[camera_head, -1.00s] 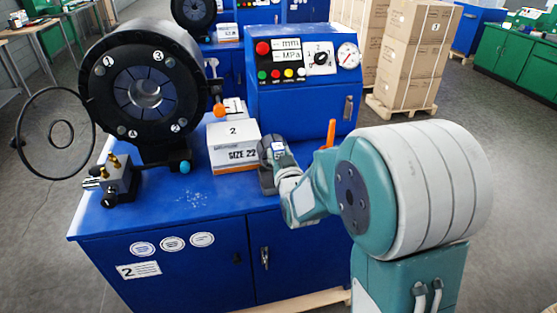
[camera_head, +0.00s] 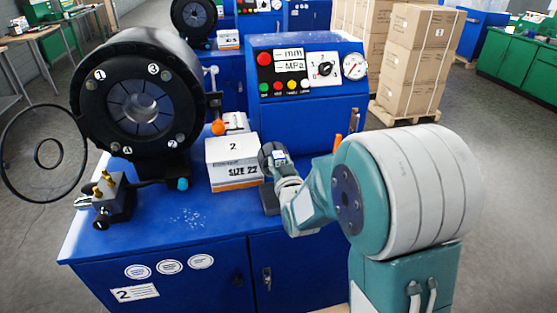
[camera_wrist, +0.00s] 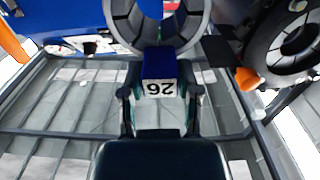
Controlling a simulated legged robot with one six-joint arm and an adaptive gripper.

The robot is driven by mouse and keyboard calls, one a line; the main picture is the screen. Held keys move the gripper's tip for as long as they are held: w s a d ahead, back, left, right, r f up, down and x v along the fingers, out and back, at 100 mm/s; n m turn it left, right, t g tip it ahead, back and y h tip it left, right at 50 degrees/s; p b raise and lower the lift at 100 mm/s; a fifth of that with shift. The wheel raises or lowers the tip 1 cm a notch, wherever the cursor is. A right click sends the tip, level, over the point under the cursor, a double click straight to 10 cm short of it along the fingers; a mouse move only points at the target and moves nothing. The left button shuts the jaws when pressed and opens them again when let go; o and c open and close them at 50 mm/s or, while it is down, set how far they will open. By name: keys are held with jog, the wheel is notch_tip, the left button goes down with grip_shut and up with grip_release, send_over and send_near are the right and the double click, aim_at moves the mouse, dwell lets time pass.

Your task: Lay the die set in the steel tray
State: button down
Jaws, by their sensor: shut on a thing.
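The die set (camera_wrist: 151,22) is a ring of grey segments with a blue block marked 26, which reads upside down in the wrist view. My gripper (camera_wrist: 160,92) is shut on that blue block, one finger on each side. In the head view the die set (camera_head: 268,156) hangs from my gripper (camera_head: 280,160), right of the white box. A dark block (camera_head: 269,200) stands on the bench just below it. I cannot tell whether they touch. I cannot make out the steel tray in either view.
The crimper head (camera_head: 140,105) stands at the left of the blue bench, with a valve block (camera_head: 112,202) in front. A white box (camera_head: 232,160) marked SIZE 22 stands beside the die set. The control cabinet (camera_head: 308,90) is behind.

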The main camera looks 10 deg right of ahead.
jog(key=shift+a+f, duration=0.1)
jog(key=shift+f, duration=2.15)
jog(key=shift+f, duration=1.95)
dwell(0.5)
jog(key=shift+c, duration=1.2)
grip_release()
jog(key=shift+f, duration=0.1)
jog(key=shift+s+f, duration=0.15)
jog(key=shift+f, duration=0.1)
jog(key=s, duration=0.7)
